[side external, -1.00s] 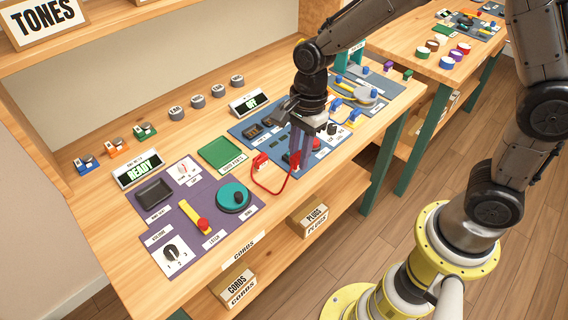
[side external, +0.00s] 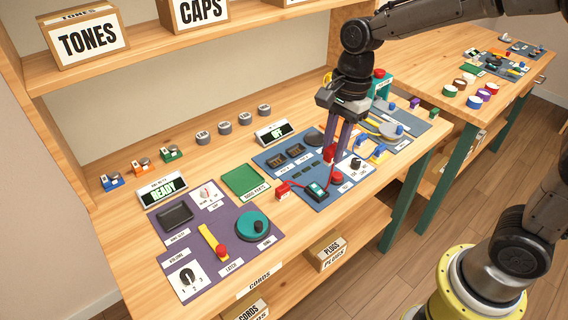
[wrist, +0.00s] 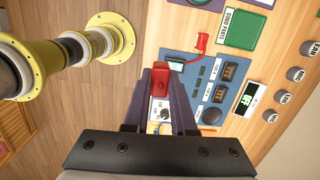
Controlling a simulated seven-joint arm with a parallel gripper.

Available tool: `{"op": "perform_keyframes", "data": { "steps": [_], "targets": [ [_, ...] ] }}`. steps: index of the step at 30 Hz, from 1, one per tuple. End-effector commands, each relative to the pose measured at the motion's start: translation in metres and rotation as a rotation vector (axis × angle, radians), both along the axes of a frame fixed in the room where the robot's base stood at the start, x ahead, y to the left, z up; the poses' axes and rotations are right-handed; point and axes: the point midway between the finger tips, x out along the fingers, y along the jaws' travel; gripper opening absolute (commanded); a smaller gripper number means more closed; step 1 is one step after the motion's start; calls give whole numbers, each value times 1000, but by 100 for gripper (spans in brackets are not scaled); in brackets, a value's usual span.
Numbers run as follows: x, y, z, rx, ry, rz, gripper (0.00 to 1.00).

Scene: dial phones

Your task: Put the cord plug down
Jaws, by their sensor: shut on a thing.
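My gripper (side external: 337,148) is shut on a red cord plug (side external: 329,153) above the right part of the blue panel (side external: 268,162). In the wrist view the red plug (wrist: 160,80) sits between the two purple-grey fingers. A thin red cord runs down from it over the panel. The cord's other red end (side external: 283,188) lies at the panel's left edge, beside the green tray; it also shows in the wrist view (wrist: 199,45). The gap between the held plug and the panel is hard to judge.
A purple panel (side external: 196,240) with a lever, knob and dial lies left. A green tray (side external: 240,180) lies between the panels. Displays reading READY (side external: 162,189) and OFF (side external: 273,132) stand behind. Blue and yellow parts (side external: 378,152) are close right of my gripper.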

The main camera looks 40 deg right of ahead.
Motion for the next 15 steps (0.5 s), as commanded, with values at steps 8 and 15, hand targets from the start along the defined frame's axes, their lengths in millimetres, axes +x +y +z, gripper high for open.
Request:
{"op": "perform_keyframes", "data": {
  "steps": [8, 15],
  "targets": [
    [63, -24, -12, -4, 14, -47, 0],
    [79, -31, -29, -6, 39, -70, 0]
  ]
}}
